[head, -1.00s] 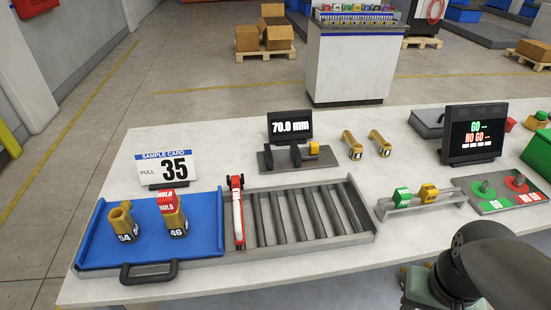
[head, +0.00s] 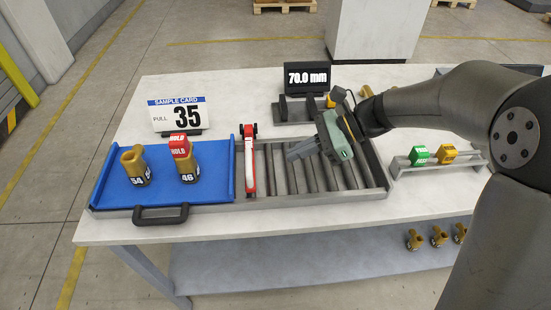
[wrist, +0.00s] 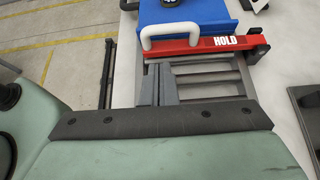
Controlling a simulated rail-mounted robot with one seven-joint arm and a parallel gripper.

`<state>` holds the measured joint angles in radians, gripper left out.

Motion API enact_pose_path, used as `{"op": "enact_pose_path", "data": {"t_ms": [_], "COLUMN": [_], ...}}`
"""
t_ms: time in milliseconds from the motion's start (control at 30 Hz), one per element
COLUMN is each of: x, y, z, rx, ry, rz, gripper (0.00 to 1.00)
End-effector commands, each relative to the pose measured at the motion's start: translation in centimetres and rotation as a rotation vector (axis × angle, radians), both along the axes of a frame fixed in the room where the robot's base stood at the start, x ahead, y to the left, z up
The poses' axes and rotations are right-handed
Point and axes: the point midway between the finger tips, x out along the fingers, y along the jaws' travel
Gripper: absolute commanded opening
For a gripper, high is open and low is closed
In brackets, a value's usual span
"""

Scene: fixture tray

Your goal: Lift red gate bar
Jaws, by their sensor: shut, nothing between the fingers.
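The red gate bar (head: 250,165) lies across the fixture tray, between its blue mat section and its slatted section. In the wrist view the red bar (wrist: 190,50) runs crosswise above my fingers and carries a white HOLD label. My gripper (head: 291,154) is over the slats, to the right of the bar. Its two dark fingers (wrist: 156,80) are together with nothing between them. They appear apart from the bar; their exact height over the tray is hard to tell.
On the blue mat (head: 215,183) stand two brass fittings, 54 (head: 136,165) and 46 (head: 184,163), the latter with a red HOLD cap. A dark handle (head: 160,214) sticks out in front. A gauge display (head: 307,77) stands behind; a rack (head: 437,162) is at right.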

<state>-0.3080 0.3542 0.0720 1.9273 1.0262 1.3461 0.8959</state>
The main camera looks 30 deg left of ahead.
Motion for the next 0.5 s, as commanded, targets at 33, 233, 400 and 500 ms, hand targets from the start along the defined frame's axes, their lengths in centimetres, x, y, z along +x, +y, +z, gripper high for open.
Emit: {"op": "enact_pose_path", "data": {"t_ms": [33, 233, 400, 500], "x": [-0.2, -1.8, -3.2, -3.8], "y": [0.4, 2.7, 4.9, 5.9], "z": [-0.1, -1.8, -3.3, -4.1], "rx": [0.002, -0.001, -0.001, -0.001], "ry": [0.005, 0.005, 0.004, 0.002], "rz": [0.000, 0.004, 0.002, 0.002], "gripper": [0.00, 0.00, 0.00, 0.00]}}
